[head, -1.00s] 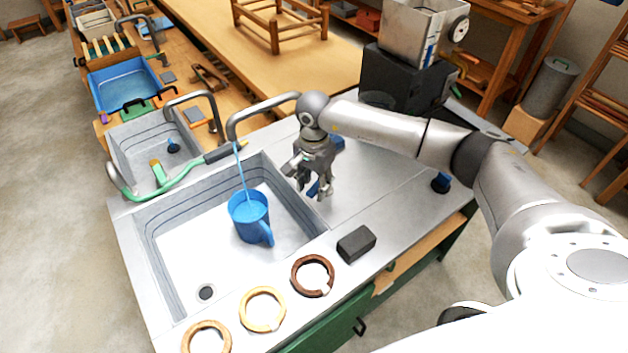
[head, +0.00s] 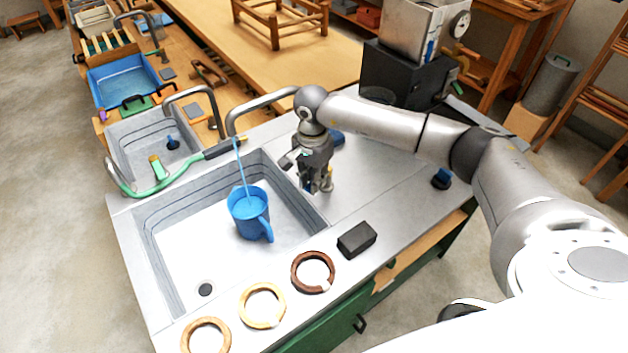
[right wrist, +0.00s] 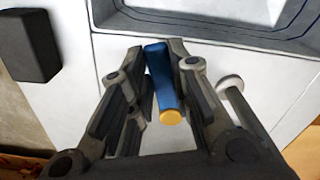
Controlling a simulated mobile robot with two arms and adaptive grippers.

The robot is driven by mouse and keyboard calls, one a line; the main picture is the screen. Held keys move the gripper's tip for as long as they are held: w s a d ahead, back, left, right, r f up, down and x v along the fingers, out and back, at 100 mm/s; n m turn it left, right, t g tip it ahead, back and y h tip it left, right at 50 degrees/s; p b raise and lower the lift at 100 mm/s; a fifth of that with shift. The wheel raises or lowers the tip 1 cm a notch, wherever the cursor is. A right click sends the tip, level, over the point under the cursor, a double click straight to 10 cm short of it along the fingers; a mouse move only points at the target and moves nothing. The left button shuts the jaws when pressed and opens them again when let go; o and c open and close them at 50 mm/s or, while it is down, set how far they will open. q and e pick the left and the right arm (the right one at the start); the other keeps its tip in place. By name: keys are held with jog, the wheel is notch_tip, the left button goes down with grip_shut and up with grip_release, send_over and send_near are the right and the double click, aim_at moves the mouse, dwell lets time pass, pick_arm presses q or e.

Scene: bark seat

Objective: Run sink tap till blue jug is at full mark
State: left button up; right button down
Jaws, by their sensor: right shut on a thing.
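The blue jug (head: 248,212) stands upright in the large sink (head: 190,268), its handle toward the lower right. A thin blue stream of water (head: 241,165) falls from the curved tap (head: 232,124) into the jug. The water level and full mark are too small to read. My right gripper (head: 317,187) is low over the counter at the sink's right edge. In the right wrist view, a blue tap lever (right wrist: 162,80) with a yellow end lies between its fingers, and the gripper is shut on it. My left gripper is not in view.
A black block (head: 356,240) and several rings, including a dark brown one (head: 312,288), lie along the front counter. A green hose (head: 165,187) crosses the sink divider. A blue knob (head: 441,180) is at the right. The counter right of my gripper is mostly clear.

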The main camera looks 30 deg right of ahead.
jog(key=shift+w+a+f+m+b, duration=0.2)
jog(key=shift+w+m+b, duration=0.35)
jog(key=shift+m+b, duration=0.4)
jog(key=shift+w+r+m+b, duration=0.2)
jog(key=shift+w+m+b, duration=0.35)
jog(key=shift+m, duration=0.4)
jog(key=shift+s, duration=0.1)
jog(key=c, duration=1.3)
grip_release()
notch_tip(320, 180, up, 12)
jog(key=shift+r, duration=0.1)
